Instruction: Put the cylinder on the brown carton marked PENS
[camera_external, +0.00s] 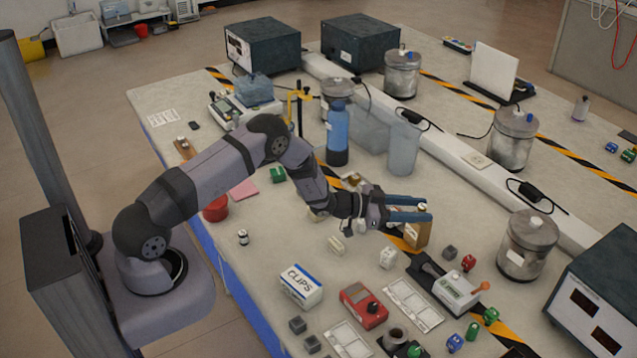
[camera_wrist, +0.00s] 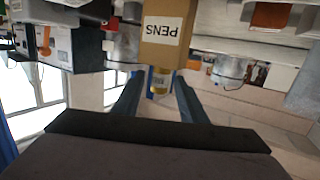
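The brown carton (camera_external: 416,236) stands upright on the bench beneath my gripper's fingers. In the wrist view the carton (camera_wrist: 168,50) is upside down, with its white PENS label facing the camera. A small yellowish cylinder (camera_wrist: 160,78) with a pale end shows at the carton's top face, between my blue fingers; it appears to stand on the carton. In the external view the fingers largely hide it. My gripper (camera_external: 428,208) reaches right over the carton with its fingers apart. In the wrist view the gripper (camera_wrist: 158,84) has fingers on both sides of the cylinder and looks open.
A white CLIPS box (camera_external: 301,286), a red device (camera_external: 363,306) and a grey device with an orange knob (camera_external: 455,291) stand nearer the front. A blue bottle (camera_external: 337,135) stands behind the arm. A metal canister (camera_external: 527,245) is to the right.

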